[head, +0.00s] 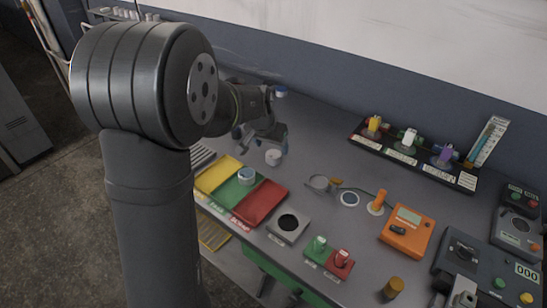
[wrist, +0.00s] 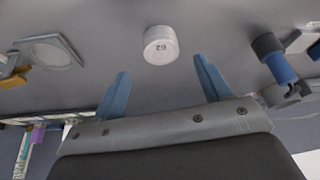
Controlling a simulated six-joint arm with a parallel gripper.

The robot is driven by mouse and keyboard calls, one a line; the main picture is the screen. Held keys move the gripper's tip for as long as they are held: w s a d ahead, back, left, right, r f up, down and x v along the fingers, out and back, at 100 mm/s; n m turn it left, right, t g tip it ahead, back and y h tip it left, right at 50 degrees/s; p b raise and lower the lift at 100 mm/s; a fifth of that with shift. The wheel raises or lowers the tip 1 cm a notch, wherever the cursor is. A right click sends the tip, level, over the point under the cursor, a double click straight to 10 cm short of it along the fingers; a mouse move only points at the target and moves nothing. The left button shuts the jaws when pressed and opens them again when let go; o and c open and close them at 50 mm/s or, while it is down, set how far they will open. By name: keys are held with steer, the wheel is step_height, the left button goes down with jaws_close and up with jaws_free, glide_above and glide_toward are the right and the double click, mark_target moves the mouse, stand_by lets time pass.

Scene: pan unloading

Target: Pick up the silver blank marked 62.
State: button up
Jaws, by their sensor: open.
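The silver blank marked 62 (wrist: 160,45) stands on the table in the wrist view, a short pale cylinder with its number facing me upside down. It also shows in the head view (head: 273,158), just below my gripper (head: 262,143). In the wrist view my gripper (wrist: 162,66) has its two blue fingers spread wide, with nothing between them. The blank lies just beyond the fingertips, roughly centred between them, and appears apart from both.
A black rack (head: 405,158) stands at the back right. Table around the blank is clear.

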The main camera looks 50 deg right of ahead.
mark_target(274, 154)
steer(key=x, duration=0.5)
steer(key=shift+w+a, duration=0.1)
steer(key=shift+a, duration=0.05)
steer(key=c, duration=1.1)
